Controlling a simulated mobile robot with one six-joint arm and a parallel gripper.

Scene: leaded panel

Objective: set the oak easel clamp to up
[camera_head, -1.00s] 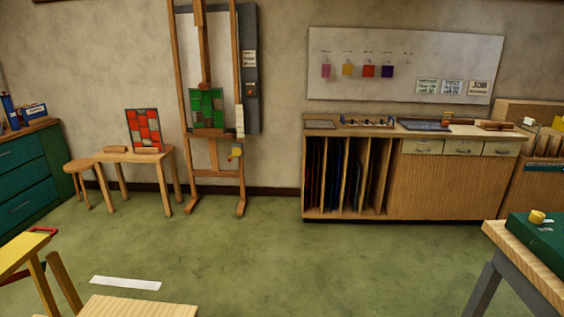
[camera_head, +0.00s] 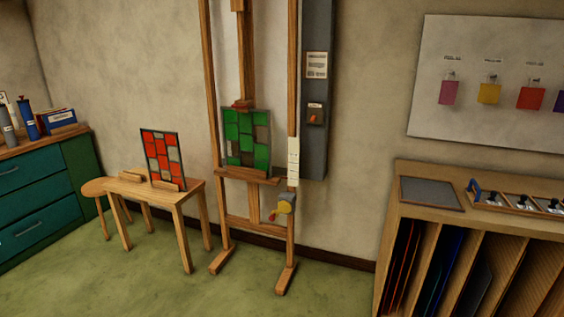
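The oak easel (camera_head: 291,225) stands against the wall near the middle of the head view. A green leaded panel (camera_head: 246,140) rests on its ledge, with a small reddish-brown piece at the panel's top edge. A grey and yellow clamp-like fitting (camera_head: 285,204) sits low on the easel's right leg, below a white label strip (camera_head: 293,161). The fitting is too small for me to tell its setting. My gripper is not in view.
A red leaded panel (camera_head: 162,158) stands on a low wooden bench (camera_head: 187,199) left of the easel. A green drawer cabinet (camera_head: 35,205) is at far left. A wooden rack cabinet (camera_head: 400,213) stands at right. Green floor (camera_head: 240,296) in front of the easel is clear.

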